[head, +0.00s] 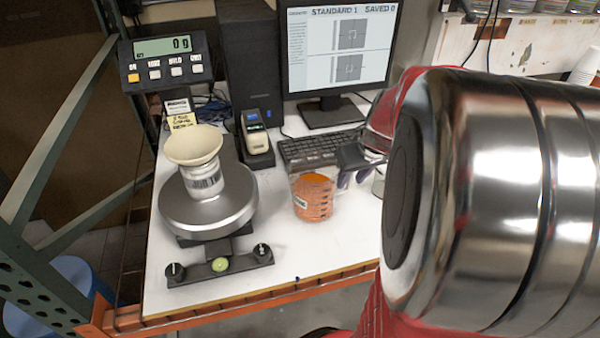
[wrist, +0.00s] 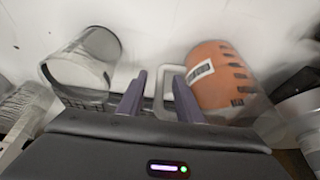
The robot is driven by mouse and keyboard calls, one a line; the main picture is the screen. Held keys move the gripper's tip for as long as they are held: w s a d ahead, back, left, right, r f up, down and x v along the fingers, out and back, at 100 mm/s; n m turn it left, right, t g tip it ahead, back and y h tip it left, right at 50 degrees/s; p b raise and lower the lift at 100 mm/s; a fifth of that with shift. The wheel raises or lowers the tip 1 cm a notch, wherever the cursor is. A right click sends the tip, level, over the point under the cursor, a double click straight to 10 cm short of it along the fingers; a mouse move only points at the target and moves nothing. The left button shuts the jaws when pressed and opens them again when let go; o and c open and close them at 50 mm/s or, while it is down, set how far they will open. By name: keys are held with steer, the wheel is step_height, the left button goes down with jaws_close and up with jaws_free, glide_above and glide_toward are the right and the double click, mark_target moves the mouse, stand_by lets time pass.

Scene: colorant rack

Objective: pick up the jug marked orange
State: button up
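The jug with orange contents (head: 313,199) stands on the white table in the head view, right of the scale. It also shows in the wrist view (wrist: 222,78), at the right, with a pale label and dark marks. Its pale handle (wrist: 160,88) points toward my gripper. My gripper (wrist: 158,95) has two purple fingers, apart, with the handle showing between them; the right finger appears to be on the jug's side of the handle. I cannot tell whether either touches it. In the head view my gripper (head: 354,178) is just right of the jug, partly hidden by my arm.
A clear, pale jug (wrist: 88,60) stands left of my fingers in the wrist view. A scale (head: 222,212) holds a white container with a pale funnel (head: 193,146). A keyboard (head: 318,148), label printer (head: 256,140) and monitor (head: 340,50) stand behind. Bare table lies in front of the jug.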

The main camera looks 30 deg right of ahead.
jaws_close()
stand_by(0.3)
stand_by(1.1)
